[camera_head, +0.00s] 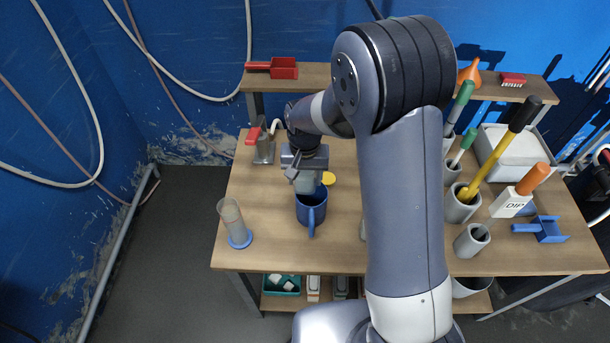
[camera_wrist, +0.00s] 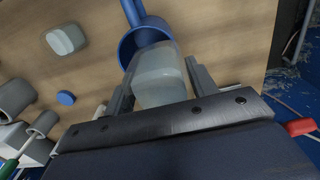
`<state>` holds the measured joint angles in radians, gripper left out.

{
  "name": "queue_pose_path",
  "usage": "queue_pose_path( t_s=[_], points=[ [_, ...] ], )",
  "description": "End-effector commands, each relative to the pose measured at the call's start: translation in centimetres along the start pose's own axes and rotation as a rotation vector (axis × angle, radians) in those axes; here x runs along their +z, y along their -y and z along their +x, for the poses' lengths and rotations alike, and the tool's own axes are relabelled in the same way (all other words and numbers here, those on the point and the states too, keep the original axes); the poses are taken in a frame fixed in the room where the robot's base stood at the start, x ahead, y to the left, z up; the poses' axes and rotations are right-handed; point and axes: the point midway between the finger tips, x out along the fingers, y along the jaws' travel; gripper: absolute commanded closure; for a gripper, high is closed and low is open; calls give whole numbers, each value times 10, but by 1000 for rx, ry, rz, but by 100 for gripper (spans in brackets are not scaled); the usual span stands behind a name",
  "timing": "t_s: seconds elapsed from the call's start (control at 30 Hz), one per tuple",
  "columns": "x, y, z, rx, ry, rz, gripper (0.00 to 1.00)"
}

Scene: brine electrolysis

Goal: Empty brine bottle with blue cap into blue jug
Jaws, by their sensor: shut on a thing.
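My gripper (camera_head: 304,172) is shut on a pale translucent bottle (camera_wrist: 160,78), with one finger on each side of it. The bottle's far end overlaps the mouth of the blue jug (camera_head: 312,214) in the wrist view. I cannot tell whether it touches the rim or whether liquid is flowing. The jug (camera_wrist: 130,50) stands on the wooden table with its handle toward the front. No cap shows on the held bottle, though its far end is partly hidden. A small round blue disc (camera_wrist: 66,97), like a cap, lies on the table.
Another pale bottle (camera_wrist: 66,40) stands near the jug, mostly hidden by my arm in the head view. A clear cylinder with a blue base (camera_head: 234,222) stands at left. Grey holders (camera_head: 462,203) with tools and a white tray (camera_head: 505,152) are at right.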

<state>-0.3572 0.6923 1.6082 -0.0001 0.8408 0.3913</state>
Motion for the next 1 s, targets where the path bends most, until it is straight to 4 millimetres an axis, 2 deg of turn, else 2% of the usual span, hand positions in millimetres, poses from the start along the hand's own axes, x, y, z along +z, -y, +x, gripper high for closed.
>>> queue_pose_path(
  t_s=[0.33, 1.0],
  points=[
    [0, 0, 1, -10, 0, 2, 75],
    [0, 9, 9, -304, -1, 3, 75]
  ],
)
